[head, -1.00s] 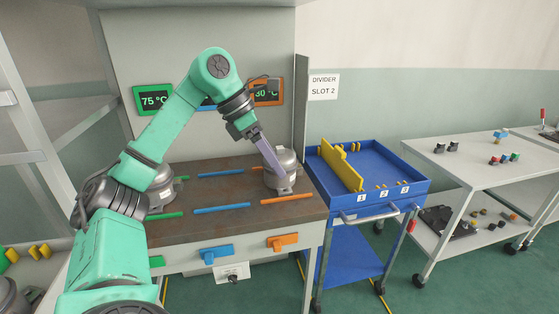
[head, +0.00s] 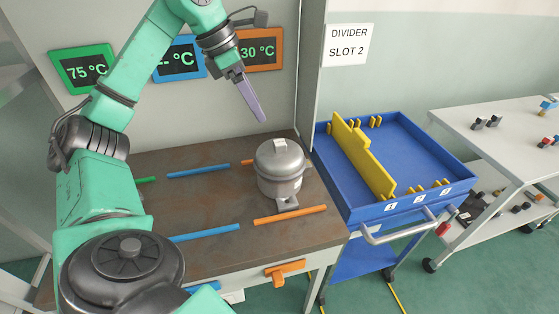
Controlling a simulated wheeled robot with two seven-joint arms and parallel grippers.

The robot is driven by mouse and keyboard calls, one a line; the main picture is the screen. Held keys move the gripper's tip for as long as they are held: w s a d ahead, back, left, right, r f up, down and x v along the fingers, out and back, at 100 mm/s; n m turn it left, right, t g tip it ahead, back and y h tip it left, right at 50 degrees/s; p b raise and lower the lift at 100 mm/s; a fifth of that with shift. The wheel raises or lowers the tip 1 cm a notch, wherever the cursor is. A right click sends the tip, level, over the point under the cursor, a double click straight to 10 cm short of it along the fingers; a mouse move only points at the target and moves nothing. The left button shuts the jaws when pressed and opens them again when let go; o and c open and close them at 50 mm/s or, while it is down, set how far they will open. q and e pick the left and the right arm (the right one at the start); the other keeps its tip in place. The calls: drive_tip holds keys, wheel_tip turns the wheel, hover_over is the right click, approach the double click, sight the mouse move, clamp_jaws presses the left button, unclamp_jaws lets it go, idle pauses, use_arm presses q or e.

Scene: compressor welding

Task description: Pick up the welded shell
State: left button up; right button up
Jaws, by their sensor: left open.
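A grey metal compressor shell (head: 281,178) with a domed lid and a small block on top stands upright on the brown bench top (head: 215,205), between the orange strips. My left gripper (head: 258,108) is above and a little left of the shell, at the end of the green arm. Its lilac fingers show nearly edge-on, pointing down and right; they are open, hold nothing and look clear of the lid. My right gripper is out of view.
Green (head: 86,70), blue (head: 181,59) and orange (head: 259,51) displays are behind the bench; green reads 75 °C, orange 30 °C. A blue cart (head: 428,150) with a yellow divider (head: 360,152) stands close right of the bench. Further right is a white table (head: 470,110).

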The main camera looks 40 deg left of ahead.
use_arm(q)
drive_tip(key=b, duration=0.1)
approach(280, 142)
drive_tip(key=shift+s+d+f, duration=0.1)
drive_tip(key=shift+d+f, duration=0.05)
drive_tip(key=shift+f, duration=0.4)
drive_tip(key=shift+s+d+f, duration=0.1)
drive_tip(key=shift+f, duration=0.4)
drive_tip(key=x, duration=0.3)
drive_tip(key=w+x, duration=0.1)
drive_tip(key=x, duration=0.2)
drive_tip(key=shift+d+f, duration=0.1)
drive_tip(key=shift+w+f, duration=0.2)
clamp_jaws()
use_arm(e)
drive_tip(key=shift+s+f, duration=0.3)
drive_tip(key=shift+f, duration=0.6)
use_arm(q)
drive_tip(key=shift+r, duration=0.1)
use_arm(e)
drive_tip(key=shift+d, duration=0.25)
